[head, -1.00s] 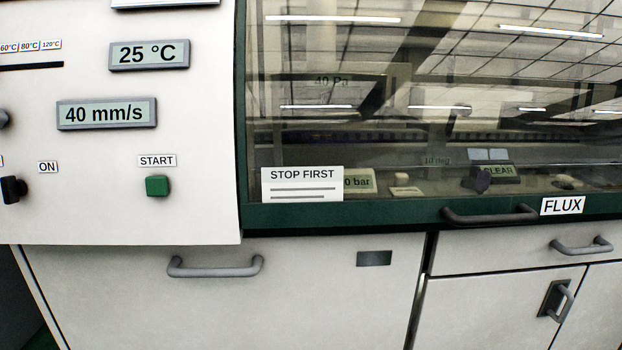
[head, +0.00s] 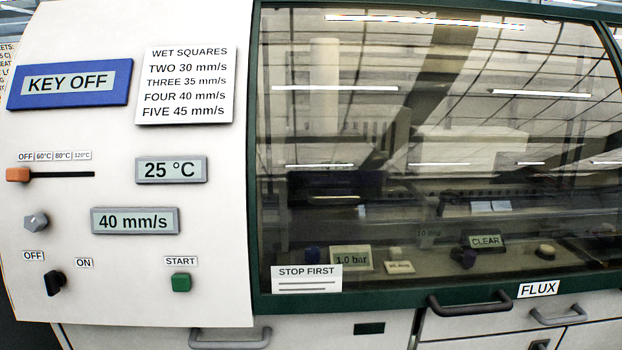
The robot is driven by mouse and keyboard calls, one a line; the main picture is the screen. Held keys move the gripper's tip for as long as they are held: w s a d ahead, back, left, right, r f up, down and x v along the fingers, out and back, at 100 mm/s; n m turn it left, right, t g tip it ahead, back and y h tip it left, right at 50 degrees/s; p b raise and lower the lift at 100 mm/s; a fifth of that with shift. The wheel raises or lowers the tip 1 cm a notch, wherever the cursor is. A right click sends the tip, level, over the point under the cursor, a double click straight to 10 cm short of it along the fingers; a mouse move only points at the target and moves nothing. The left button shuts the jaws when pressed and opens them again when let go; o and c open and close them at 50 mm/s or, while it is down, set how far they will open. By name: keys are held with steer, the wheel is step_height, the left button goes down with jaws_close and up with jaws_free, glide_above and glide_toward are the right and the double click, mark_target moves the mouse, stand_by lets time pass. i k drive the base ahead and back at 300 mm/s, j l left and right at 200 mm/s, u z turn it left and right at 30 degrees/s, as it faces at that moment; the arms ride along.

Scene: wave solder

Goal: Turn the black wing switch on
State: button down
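The black wing switch (head: 54,283) is at the lower left of the white control panel in the head view. An OFF label (head: 33,256) sits above it to the left and an ON label (head: 84,262) above it to the right. The wing looks tilted, with its upper end toward the upper left, on the OFF side. A blue-framed display (head: 70,84) above reads KEY OFF. My gripper is not in view.
A green START button (head: 181,282) lies right of the switch. A grey knob (head: 36,221) and an orange slider (head: 18,174) are above it. The glass hood (head: 430,150) with a dark handle (head: 469,303) fills the right. Drawer handles (head: 229,339) stick out below.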

mark_target(53, 280)
steer(key=u, duration=1.3)
